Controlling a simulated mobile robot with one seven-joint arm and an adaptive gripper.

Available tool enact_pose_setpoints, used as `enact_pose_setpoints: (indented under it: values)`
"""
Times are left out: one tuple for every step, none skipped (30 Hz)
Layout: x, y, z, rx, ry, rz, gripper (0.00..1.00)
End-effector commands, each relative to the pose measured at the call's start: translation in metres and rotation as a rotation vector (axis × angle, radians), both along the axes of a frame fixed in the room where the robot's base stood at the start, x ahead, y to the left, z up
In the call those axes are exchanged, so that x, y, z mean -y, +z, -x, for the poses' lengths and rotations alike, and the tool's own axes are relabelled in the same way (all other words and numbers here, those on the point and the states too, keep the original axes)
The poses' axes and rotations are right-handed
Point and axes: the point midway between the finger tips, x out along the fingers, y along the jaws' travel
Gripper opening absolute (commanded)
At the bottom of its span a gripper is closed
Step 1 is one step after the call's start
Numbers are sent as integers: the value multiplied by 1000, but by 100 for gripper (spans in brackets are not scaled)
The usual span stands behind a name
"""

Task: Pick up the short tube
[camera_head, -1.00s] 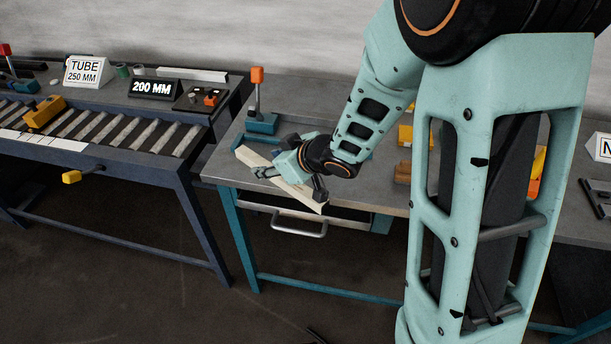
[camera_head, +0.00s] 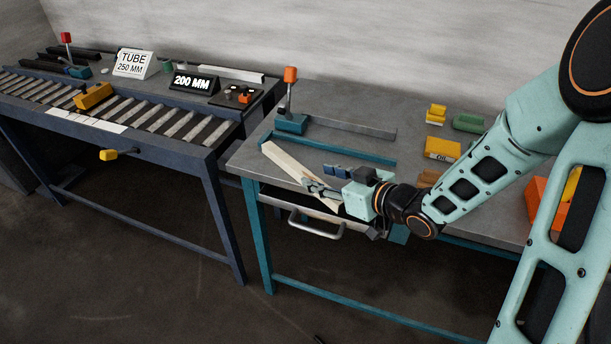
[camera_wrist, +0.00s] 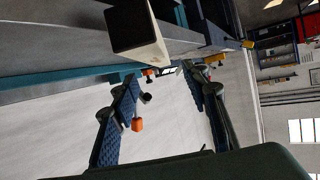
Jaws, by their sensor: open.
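A pale square tube (camera_head: 286,164) lies slanted across the front left of the teal-legged bench. I cannot tell its length for sure. My gripper (camera_head: 322,182) is at the tube's near right part, with its fingers pointing left, and it partly hides that end. In the wrist view, the tube's dark open end (camera_wrist: 137,28) shows at the top, outside the space between the fingers. My gripper (camera_wrist: 168,88) is open there, with nothing between its blue pads.
A lever with an orange knob (camera_head: 290,75) stands at the bench's back left, near a grey bar (camera_head: 350,128). Yellow blocks (camera_head: 442,149) are further right. A drawer handle (camera_head: 315,225) juts out below. The roller table (camera_head: 150,125) with "200 MM" sign (camera_head: 194,82) stands left.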

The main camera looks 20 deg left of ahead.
Motion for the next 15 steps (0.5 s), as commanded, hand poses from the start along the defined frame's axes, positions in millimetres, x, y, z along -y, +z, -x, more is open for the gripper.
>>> enact_pose_setpoints:
  values:
    - [-9,-6,-3,-2,5,0,42]
    - [-12,-7,-6,-1,3,0,42]
    - [-16,-9,-9,-1,4,1,42]
    - [-19,-10,-11,-1,3,1,42]
    - [-21,-11,-12,0,2,1,42]
    - [-23,-12,-14,-1,2,0,42]
    - [-24,-13,-15,-1,1,1,42]
    - [-26,-14,-15,-2,2,1,42]
    - [-28,-15,-17,-2,2,1,42]
    - [-30,-16,-18,-2,2,1,42]
    - [-33,-18,-20,-2,2,1,42]
    - [-37,-21,-23,-3,1,2,42]
    - [-41,-23,-25,-3,2,1,42]
    - [-44,-25,-28,-2,3,1,42]
    - [-49,-28,-31,-2,1,1,42]
